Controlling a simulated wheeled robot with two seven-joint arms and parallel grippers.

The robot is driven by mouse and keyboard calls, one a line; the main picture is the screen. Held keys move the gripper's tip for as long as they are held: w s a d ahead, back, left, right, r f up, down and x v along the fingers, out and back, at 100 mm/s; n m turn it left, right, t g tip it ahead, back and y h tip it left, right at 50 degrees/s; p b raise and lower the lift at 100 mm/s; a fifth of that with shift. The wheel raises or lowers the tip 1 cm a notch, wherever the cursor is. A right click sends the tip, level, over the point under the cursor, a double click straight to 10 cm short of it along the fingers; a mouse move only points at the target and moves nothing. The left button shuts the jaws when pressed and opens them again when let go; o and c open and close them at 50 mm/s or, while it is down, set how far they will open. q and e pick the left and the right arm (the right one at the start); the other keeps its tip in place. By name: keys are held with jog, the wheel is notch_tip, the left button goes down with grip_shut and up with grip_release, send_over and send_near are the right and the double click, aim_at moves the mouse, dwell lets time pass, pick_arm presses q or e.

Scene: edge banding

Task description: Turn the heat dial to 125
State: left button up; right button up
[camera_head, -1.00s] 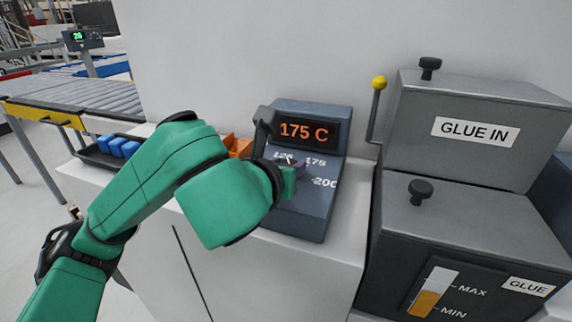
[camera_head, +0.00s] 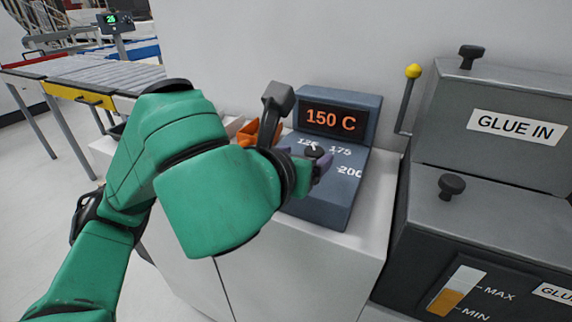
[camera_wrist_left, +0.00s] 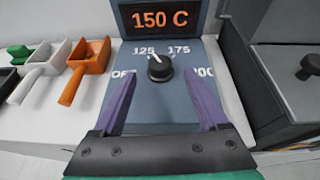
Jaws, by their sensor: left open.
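The blue-grey control box (camera_head: 318,206) shows "150 C" in orange on its display (camera_head: 331,119). Its black round heat dial (camera_head: 316,151) shows more clearly in the left wrist view (camera_wrist_left: 160,69). There its white mark points up and slightly left, between the 125 and 175 labels. My left gripper (camera_wrist_left: 162,82) is open, with one purple finger on each side of the dial in that view. I cannot tell whether either finger touches it. In the head view my green left arm hides the box's lower left part. My right gripper is not in view.
The grey glue machine (camera_head: 475,200) stands right of the box, with a yellow-knobbed lever (camera_head: 413,72) and black knobs. Orange (camera_wrist_left: 88,62) and white (camera_wrist_left: 43,75) scoops lie left of the box. A roller conveyor (camera_head: 85,75) is at the far left.

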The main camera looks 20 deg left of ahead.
pick_arm(q)
jog(key=v, duration=0.9)
jog(key=shift+s+b, duration=0.2)
jog(key=shift+b, duration=0.15)
